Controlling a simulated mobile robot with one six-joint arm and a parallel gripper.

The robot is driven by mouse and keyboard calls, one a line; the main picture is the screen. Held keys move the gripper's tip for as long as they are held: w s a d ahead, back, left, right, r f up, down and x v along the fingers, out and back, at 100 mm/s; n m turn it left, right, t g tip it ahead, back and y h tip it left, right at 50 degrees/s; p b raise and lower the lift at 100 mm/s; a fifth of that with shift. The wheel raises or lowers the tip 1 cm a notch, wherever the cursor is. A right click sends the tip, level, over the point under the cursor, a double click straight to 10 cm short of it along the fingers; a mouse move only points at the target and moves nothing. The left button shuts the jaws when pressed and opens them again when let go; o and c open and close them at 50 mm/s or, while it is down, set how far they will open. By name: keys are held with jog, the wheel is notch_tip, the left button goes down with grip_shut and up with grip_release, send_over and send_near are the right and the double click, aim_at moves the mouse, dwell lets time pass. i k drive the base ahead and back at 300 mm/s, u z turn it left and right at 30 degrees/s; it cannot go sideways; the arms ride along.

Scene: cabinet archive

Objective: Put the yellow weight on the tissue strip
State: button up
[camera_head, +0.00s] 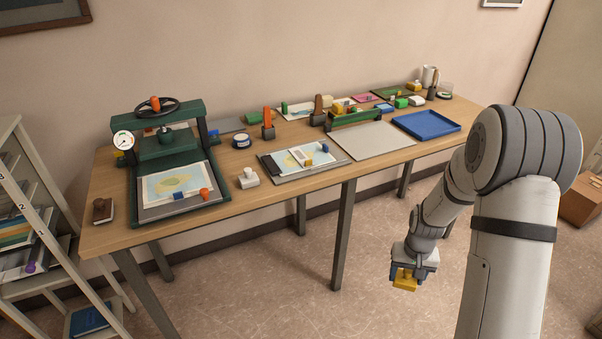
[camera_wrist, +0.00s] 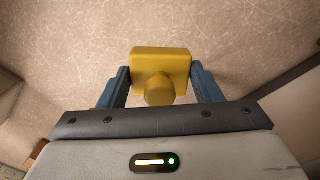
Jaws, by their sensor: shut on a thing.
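My gripper (camera_head: 404,271) hangs in the air over the floor, in front of the table's right part and below the tabletop. It is shut on the yellow weight (camera_head: 404,282). In the wrist view the weight (camera_wrist: 160,62) is a yellow block with a round knob, held between two blue fingers. A grey board (camera_head: 315,170) on the table's middle front carries a print (camera_head: 288,161), with a small pale and yellow piece and a blue piece on top. I cannot tell for certain which thing is the tissue strip.
A green press (camera_head: 165,150) stands at the table's left end. A white block (camera_head: 248,178) sits between it and the grey board. A bare pale board (camera_head: 372,141) and a blue tray (camera_head: 427,124) lie to the right. Several small objects line the back. A shelf (camera_head: 40,230) stands left.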

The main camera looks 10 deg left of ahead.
aim_at(304, 156)
jog(key=u, duration=0.2)
jog(key=k, duration=0.25)
jog(key=u, duration=0.55)
jog(key=i, duration=1)
